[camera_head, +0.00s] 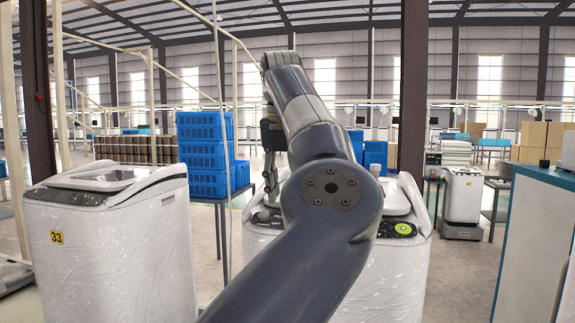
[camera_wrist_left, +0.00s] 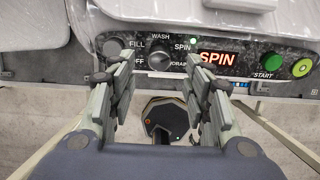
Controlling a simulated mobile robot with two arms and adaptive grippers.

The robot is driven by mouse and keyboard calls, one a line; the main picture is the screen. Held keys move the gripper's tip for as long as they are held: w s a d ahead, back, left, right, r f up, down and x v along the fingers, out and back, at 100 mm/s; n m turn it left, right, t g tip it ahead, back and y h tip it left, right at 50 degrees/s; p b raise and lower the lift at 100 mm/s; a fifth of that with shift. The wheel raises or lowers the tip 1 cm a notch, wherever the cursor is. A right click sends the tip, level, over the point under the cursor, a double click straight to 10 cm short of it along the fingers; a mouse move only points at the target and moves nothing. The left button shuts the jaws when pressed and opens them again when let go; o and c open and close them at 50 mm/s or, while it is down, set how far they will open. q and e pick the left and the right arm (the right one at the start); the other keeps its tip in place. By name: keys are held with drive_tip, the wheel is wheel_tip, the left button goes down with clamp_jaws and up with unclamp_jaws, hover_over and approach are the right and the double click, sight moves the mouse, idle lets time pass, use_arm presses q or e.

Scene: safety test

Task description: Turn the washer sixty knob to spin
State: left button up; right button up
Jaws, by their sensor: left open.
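The washer (camera_head: 398,275) in the middle of the head view is wrapped in clear plastic, and my left arm covers much of its front. Its number is not visible. In the left wrist view its dark panel carries a round knob (camera_wrist_left: 160,60) ringed by OFF, FILL, WASH, SPIN and DRAIN labels. The lit display (camera_wrist_left: 217,58) reads SPIN. The knob's exact pointer direction is too small to tell. My left gripper (camera_wrist_left: 158,74) is open, with its fingers on either side below the knob, apparently not touching it. In the head view this gripper (camera_head: 270,188) is partly hidden by my arm.
A green START button (camera_wrist_left: 268,61) and a yellow-green round button (camera_wrist_left: 301,67) sit right of the display. Another washer marked 33 (camera_head: 110,245) stands left. Blue crates (camera_head: 203,150) are stacked behind. A white-and-teal cabinet (camera_head: 535,245) stands right. Floor shows between.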

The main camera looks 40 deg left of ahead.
use_arm(q)
drive_tip(key=a+v, duration=0.1)
drive_tip(key=v, duration=0.6)
drive_tip(key=shift+d, duration=0.55)
